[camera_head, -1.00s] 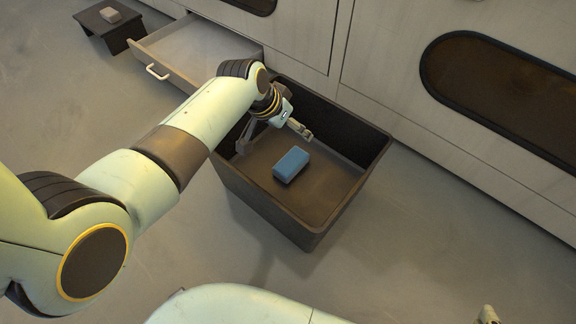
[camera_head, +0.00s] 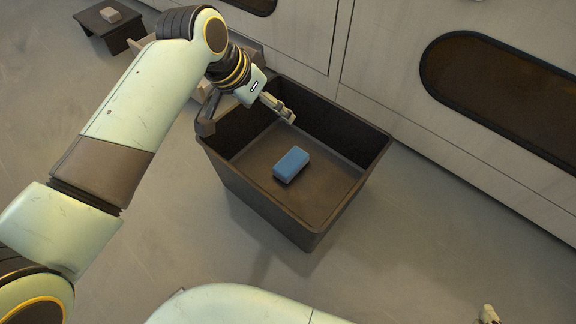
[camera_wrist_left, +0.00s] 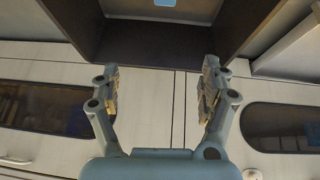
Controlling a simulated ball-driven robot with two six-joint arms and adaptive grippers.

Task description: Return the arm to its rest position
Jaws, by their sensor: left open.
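My left gripper (camera_head: 248,120) is open and empty in the head view, above the far left side of a dark open bin (camera_head: 325,228). Its two fingers stand wide apart in the left wrist view (camera_wrist_left: 158,88), with nothing between them. A blue block (camera_head: 291,165) lies on the bin floor, apart from the gripper. My right gripper is not clearly in view.
Pale cabinets (camera_head: 385,95) with dark oval panels run behind the bin. An open drawer (camera_head: 186,92) is partly hidden behind my left arm. A small dark table (camera_head: 112,32) with a light block (camera_head: 110,15) stands at the far left. The floor right of the bin is clear.

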